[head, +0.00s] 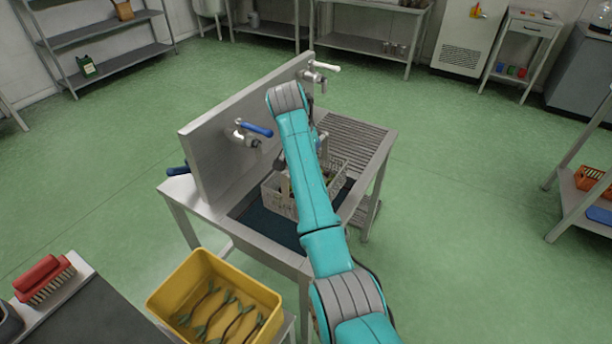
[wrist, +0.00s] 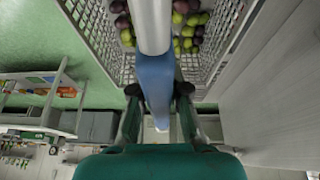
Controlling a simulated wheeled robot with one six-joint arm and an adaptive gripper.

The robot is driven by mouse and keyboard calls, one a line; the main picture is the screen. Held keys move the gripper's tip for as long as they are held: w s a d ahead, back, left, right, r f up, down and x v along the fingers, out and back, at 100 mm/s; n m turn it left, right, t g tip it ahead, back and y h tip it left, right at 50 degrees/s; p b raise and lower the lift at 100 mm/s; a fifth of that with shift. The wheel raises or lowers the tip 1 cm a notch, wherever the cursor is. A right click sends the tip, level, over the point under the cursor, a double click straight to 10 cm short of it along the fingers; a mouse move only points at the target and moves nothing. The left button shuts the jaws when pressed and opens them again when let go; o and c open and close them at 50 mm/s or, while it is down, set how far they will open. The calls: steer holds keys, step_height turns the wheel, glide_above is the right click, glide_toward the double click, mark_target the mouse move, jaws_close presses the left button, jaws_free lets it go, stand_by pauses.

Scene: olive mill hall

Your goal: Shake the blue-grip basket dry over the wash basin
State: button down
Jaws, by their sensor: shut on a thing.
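The blue-grip basket is a pale mesh basket (head: 281,196) with dark and green olives (wrist: 187,32) inside. In the head view it is at the wash basin (head: 258,222), partly hidden behind my arm. I cannot tell whether it hangs above the basin floor or touches it. My gripper (wrist: 157,92) is shut on the blue grip (wrist: 155,72) of the basket's handle in the wrist view. A finger lies on each side of the grip. In the head view my arm hides most of the gripper.
A blue-levered tap (head: 251,131) and a white-levered tap (head: 318,73) stick out from the basin's back panel (head: 222,140), close to my arm. A ribbed drainboard (head: 352,137) lies at the far end.

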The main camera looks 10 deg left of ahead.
steer(key=shift+t, duration=0.3)
steer(key=r, duration=0.7)
steer(key=shift+w+a+r, duration=0.15)
steer(key=shift+w+r, duration=0.1)
step_height(320, 180, down, 6)
steer(key=shift+s+f, duration=0.15)
step_height(320, 180, up, 7)
steer(key=shift+f, duration=0.15)
step_height(320, 180, down, 6)
steer(key=shift+r, duration=0.1)
